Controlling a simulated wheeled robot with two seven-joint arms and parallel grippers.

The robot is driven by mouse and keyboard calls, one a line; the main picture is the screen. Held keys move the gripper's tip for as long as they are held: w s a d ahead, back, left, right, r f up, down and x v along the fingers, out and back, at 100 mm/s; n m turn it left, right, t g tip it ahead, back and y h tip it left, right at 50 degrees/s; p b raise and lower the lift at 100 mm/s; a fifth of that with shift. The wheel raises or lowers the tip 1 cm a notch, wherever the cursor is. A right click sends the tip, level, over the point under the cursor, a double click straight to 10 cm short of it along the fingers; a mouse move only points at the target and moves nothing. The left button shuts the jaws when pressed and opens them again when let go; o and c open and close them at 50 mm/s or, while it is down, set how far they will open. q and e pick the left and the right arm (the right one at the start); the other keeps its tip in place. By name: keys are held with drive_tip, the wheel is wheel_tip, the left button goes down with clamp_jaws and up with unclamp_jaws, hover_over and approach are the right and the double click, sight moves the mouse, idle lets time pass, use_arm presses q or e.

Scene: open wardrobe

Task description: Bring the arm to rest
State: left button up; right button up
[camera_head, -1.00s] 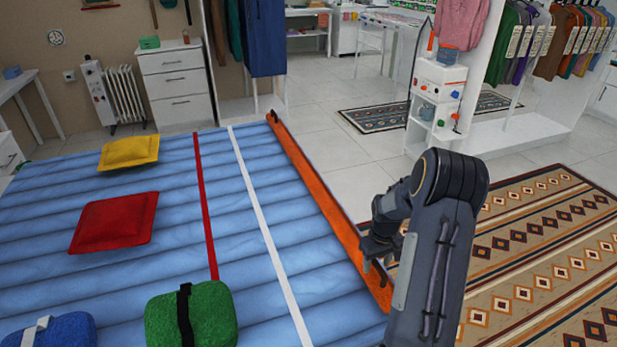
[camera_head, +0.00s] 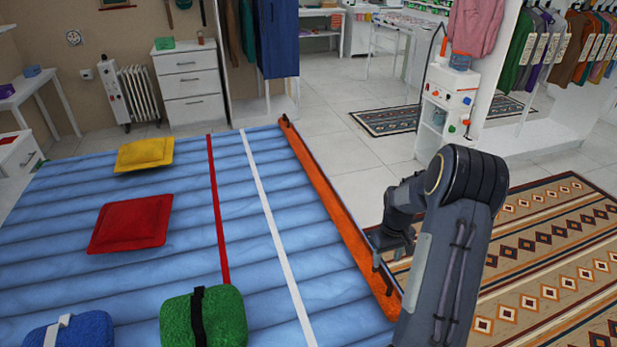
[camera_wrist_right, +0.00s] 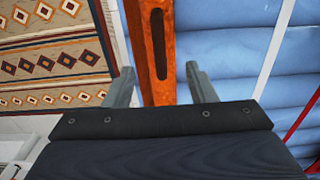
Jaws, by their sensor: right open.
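My right arm (camera_head: 452,250) comes in from the bottom right in the head view, bent at the elbow. My right gripper (camera_head: 384,256) hangs over the orange edge strip (camera_head: 335,204) of the blue mat. In the right wrist view the two fingers of my right gripper (camera_wrist_right: 163,86) stand wide apart with nothing between them touching. The orange strip (camera_wrist_right: 152,45) with a dark slot lies beneath and between the fingers. How far the fingers are above it I cannot tell. My left gripper is not in view.
The blue quilted mat (camera_head: 180,265) bears a yellow cushion (camera_head: 144,154), a red cushion (camera_head: 131,223), a green bundle (camera_head: 222,318) and a blue bundle (camera_head: 75,333). A patterned rug (camera_head: 545,265) lies right of my arm. A white shelf unit (camera_head: 446,105) stands beyond it.

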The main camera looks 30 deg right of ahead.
drive_tip(key=s+a+r+t+y+p, duration=0.1)
drive_tip(key=s+a+r+t+p, duration=0.25)
drive_tip(key=a+r, duration=1.6)
drive_tip(key=s+a+r+t+y, duration=0.1)
drive_tip(key=s+a+r, duration=0.1)
drive_tip(key=s+a, duration=0.4)
drive_tip(key=s+a+r+n+t+y+p, duration=0.1)
drive_tip(key=s+a+r, duration=0.2)
drive_tip(key=s+a, duration=0.3)
drive_tip(key=shift+r+y, duration=0.3)
drive_tip(key=shift+y, duration=0.1)
drive_tip(key=shift+c, duration=0.4)
